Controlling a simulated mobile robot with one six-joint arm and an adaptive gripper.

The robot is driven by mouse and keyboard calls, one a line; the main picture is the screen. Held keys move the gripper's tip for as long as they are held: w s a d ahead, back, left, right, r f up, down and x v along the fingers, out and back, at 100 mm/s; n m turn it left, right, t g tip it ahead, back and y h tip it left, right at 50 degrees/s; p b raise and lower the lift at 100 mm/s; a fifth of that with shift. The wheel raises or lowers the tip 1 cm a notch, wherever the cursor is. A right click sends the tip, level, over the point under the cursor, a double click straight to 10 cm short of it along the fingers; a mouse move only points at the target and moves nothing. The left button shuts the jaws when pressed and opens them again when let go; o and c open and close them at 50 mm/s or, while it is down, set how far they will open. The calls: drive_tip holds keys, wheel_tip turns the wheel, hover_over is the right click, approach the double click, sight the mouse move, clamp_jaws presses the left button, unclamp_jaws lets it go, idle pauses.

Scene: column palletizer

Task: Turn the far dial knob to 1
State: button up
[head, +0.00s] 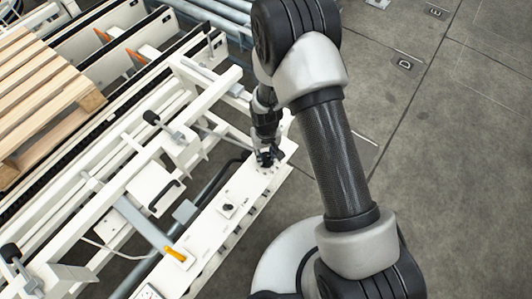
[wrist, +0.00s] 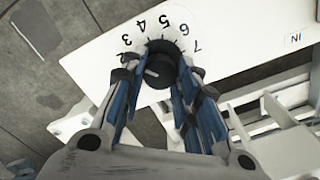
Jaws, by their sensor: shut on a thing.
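The far dial knob (wrist: 158,72) is black and round, with a light pointer mark on its face. It sits on a white panel with printed numbers; 3, 4, 5, 6 and 7 show in an arc beyond it, and the lower numbers are hidden by my left finger. The pointer mark lies toward that finger, so I cannot tell its exact number. My gripper (wrist: 155,82) has its blue-sided fingers on both sides of the knob, shut on it. In the head view my gripper (head: 268,157) is down at the far end of the white panel (head: 213,232) and hides the knob.
A nearer black knob (head: 228,207) stands on the same panel. A yellow lever (head: 175,254) and a black handle (head: 164,195) are to the left. A wooden pallet (head: 45,90) lies on the conveyor at upper left. The grey floor (head: 450,170) at right is clear.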

sight(266, 156)
drive_tip(key=n, duration=0.5)
drive_tip(key=shift+n, duration=2.5)
drive_tip(key=o, duration=1.1)
drive_tip(key=shift+c, duration=0.2)
wheel_tip(266, 156, up, 12)
